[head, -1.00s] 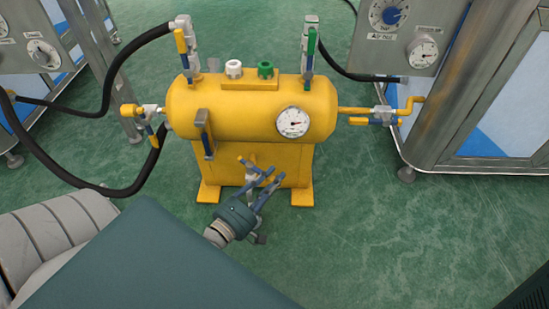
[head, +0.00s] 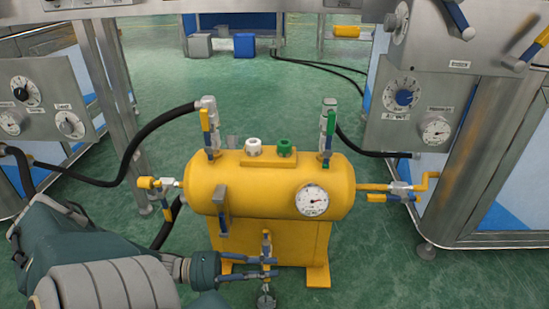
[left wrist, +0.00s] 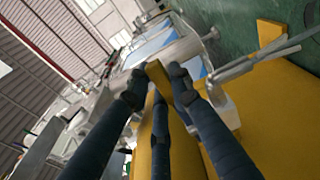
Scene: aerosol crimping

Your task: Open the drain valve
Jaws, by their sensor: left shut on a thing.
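The yellow tank (head: 270,182) stands on the floor in the middle of the head view, with a round gauge (head: 312,199) on its front. The drain valve (head: 266,240) is low at the tank's front, mostly hidden by my fingers. My left gripper (head: 266,264) comes in from the left, in front of the tank's base. In the left wrist view its fingertips (left wrist: 158,76) are closed around a yellow-ended lever (left wrist: 157,73), seemingly the drain valve handle. How far the lever is turned cannot be told. My right gripper is not in view.
Upright valves with a yellow handle (head: 206,121) and a green handle (head: 331,124) rise from the tank. Black hoses (head: 130,150) run to the left. Metal cabinets with dials (head: 405,95) stand on both sides. Green floor (head: 380,270) is clear at front right.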

